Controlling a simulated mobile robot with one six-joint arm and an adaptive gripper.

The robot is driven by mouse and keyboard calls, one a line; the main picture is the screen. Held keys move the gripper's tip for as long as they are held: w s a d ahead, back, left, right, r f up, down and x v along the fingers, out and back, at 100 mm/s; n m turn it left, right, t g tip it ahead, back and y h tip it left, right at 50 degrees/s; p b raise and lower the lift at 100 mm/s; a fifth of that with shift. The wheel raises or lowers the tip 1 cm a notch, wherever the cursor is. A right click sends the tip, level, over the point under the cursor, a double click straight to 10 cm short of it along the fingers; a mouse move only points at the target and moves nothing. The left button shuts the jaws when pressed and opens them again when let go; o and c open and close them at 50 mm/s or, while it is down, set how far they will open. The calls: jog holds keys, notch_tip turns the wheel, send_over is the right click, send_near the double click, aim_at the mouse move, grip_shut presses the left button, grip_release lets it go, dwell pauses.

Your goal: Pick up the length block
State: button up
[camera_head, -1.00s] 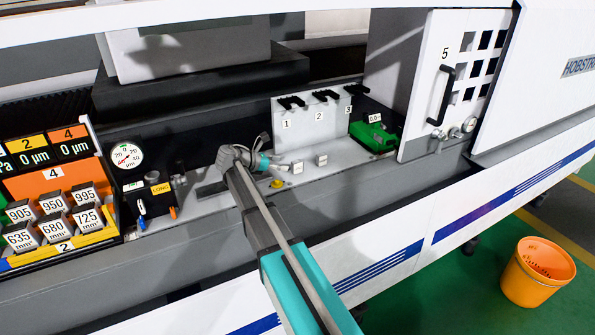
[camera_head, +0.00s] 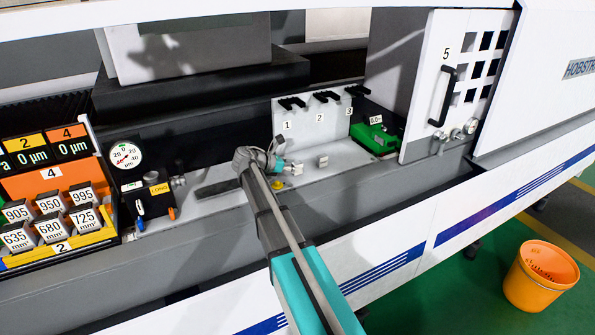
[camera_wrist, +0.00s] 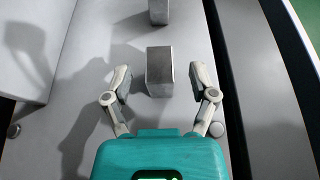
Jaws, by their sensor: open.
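A small grey metal block (camera_wrist: 159,72) stands on the light machine bed in the wrist view, between and slightly ahead of my gripper's fingertips (camera_wrist: 160,82). The fingers are open, with a gap on each side of the block. The same block (camera_head: 297,169) shows in the head view right beside my gripper (camera_head: 287,167). A second similar block (camera_wrist: 158,12) stands farther ahead; it also shows in the head view (camera_head: 322,161). Several number-marked length blocks (camera_head: 50,229) sit in a rack at the left. I cannot tell which block the task names.
An upright plate with black hooks numbered 1 to 3 (camera_head: 309,115) stands behind the blocks. A green case (camera_head: 376,137) lies to the right. A dial gauge (camera_head: 126,156) and small tools are at the left. An orange bucket (camera_head: 538,275) stands on the floor.

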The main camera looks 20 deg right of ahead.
jog(key=shift+x, duration=1)
grip_shut()
